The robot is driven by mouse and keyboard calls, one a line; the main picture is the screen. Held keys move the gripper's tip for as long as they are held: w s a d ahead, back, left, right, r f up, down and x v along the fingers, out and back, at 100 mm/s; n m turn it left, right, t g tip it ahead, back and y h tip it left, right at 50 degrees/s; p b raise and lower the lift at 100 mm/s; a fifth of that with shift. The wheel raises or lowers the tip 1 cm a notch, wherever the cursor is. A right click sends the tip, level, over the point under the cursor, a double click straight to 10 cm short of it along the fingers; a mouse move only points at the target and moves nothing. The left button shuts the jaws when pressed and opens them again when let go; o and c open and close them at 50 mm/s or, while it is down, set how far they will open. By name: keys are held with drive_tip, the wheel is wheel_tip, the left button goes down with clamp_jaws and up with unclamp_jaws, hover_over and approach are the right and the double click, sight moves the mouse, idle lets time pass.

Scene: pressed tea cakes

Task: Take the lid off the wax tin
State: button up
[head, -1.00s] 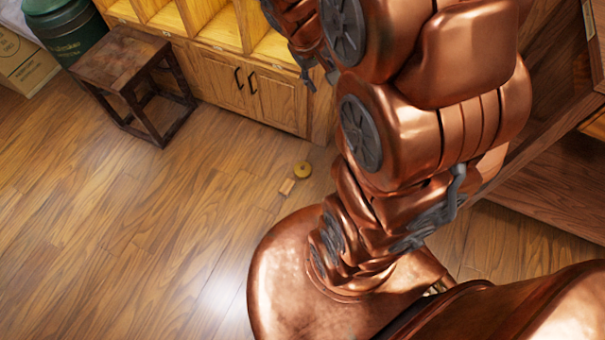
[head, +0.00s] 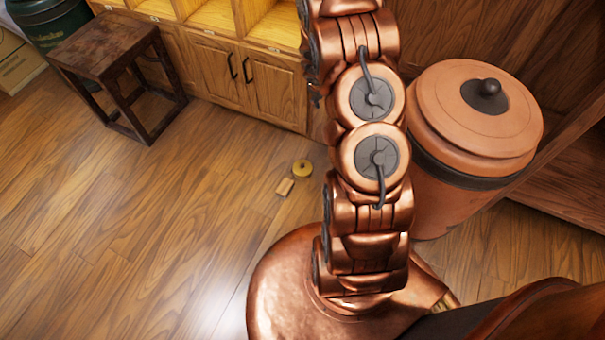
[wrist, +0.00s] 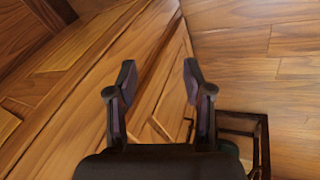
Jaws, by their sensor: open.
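No tin that I can clearly make out as the wax tin shows in either view. In the head view my arm rises past the top edge, and I cannot make out the gripper there.
A lidded terracotta jar (head: 478,120) stands right of my arm. A dark stool (head: 104,47), a green drum (head: 50,22) and a wooden cabinet (head: 205,75) line the back. The floor at left is clear.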

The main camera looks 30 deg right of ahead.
wheel_tip(320, 180, down, 15)
drive_tip(key=a+y+b, duration=0.1)
drive_tip(key=y+b, duration=0.1)
drive_tip(key=b, duration=0.2)
drive_tip(key=n+y+b, duration=0.2)
drive_tip(key=y+b, duration=0.1)
drive_tip(key=b, duration=0.2)
approach(303, 165)
wheel_tip(303, 165, down, 2)
drive_tip(key=shift+a+t, duration=0.1)
drive_tip(key=shift+t, duration=0.3)
drive_tip(key=shift+b+x, duration=1.85)
drive_tip(key=shift+x, duration=1.9)
drive_tip(key=shift+a, duration=0.1)
clamp_jaws()
